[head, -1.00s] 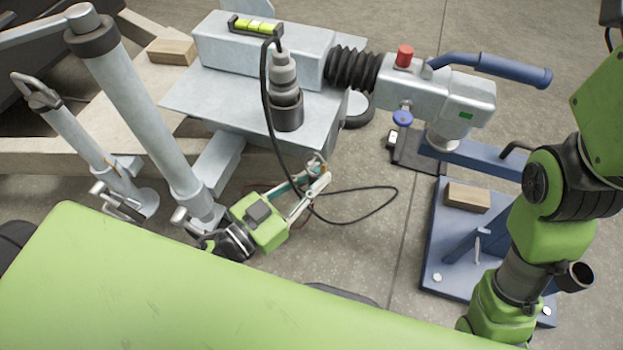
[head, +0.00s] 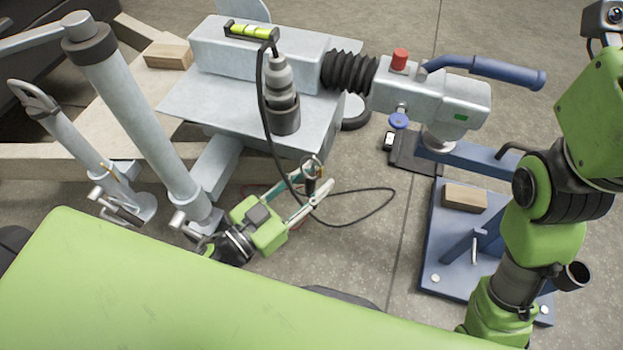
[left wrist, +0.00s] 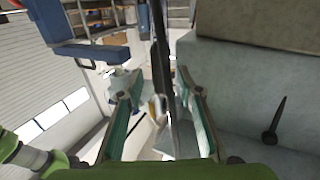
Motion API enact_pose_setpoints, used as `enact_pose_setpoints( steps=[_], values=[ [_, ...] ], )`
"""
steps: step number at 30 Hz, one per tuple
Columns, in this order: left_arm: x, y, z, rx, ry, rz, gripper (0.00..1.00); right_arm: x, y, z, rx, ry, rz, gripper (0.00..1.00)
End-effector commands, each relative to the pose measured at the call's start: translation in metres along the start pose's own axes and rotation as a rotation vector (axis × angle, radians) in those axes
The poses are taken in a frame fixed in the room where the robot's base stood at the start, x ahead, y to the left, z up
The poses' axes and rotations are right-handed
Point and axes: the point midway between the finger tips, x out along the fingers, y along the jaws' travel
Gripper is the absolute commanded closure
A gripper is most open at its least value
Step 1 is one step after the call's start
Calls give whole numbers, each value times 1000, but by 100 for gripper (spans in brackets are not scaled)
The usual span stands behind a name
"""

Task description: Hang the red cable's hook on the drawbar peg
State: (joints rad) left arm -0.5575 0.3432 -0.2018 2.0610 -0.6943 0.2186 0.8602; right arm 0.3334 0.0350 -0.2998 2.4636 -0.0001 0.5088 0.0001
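My left gripper (head: 322,172) is beside the grey drawbar (head: 215,165), below the flat plate. Its two fingers stand apart. A dark piece (head: 311,184) and a small ring (head: 313,163) show at the fingertips; I cannot tell whether they are the hook. The left wrist view shows the spread fingers (left wrist: 158,80), with a dark strand and a small pale piece between or behind them. A thin reddish strand, possibly the red cable, shows faintly near the gripper. A dark peg-like piece (left wrist: 275,122) sticks out of a grey surface there.
A black cable (head: 372,210) loops down from the plate to the floor. The jack tube (head: 135,110) stands left of my left gripper. A blue stand (head: 440,230) with a wooden block (head: 465,198) is at the right. The floor between is mostly clear.

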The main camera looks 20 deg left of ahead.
Motion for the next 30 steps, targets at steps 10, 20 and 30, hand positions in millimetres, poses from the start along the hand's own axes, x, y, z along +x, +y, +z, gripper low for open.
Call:
enact_pose_setpoints(
  steps=[10,20,30],
  values=[
    [-7,0,1,-1,-3,-1,67,2,0,-2,-1,6,-1,54],
    [-60,0,2,-3,-6,-2,67,1,0,-1,0,3,0,54],
    [-111,0,1,-2,-3,0,67,0,0,-1,0,3,0,54]
  ],
)
